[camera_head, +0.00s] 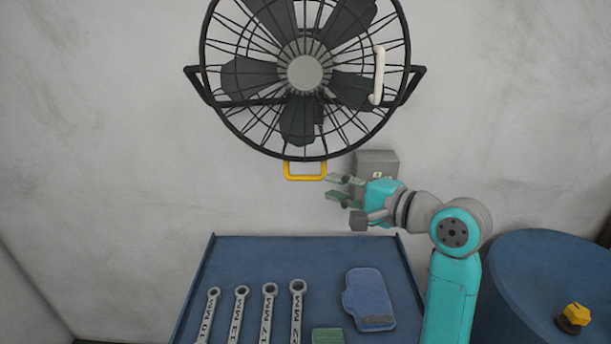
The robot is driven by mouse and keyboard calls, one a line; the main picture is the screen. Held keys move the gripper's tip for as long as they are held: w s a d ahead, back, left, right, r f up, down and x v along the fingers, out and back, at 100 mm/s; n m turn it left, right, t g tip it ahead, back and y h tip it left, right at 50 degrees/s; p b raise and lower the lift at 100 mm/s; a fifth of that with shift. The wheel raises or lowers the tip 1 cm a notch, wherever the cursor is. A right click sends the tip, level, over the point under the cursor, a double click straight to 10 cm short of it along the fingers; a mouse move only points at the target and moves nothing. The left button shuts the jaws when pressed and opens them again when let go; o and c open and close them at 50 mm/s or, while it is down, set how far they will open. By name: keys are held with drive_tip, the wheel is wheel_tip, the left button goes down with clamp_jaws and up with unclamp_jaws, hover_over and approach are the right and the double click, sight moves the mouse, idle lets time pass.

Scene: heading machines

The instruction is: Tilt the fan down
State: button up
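The black fan (305,73) is mounted on the wall at the top of the view, its round wire cage facing me. A white handle (379,75) stands upright on the right side of the cage. A yellow loop handle (305,176) hangs just below the cage's bottom rim. My gripper (334,187) is to the right of and slightly below the yellow handle, its green fingers pointing left. The fingers are apart with nothing seen between them. They do not appear to touch the fan.
A grey box (377,160) is on the wall behind my gripper. Below is a blue table (240,262) with several wrenches (269,312), a blue mitt (369,299) and a green block (327,336). A blue drum (545,272) with a yellow knob (577,314) stands at right.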

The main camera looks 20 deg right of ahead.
sight(308, 179)
drive_tip(key=x, duration=0.9)
clamp_jaws()
drive_tip(key=shift+w+f, duration=0.1)
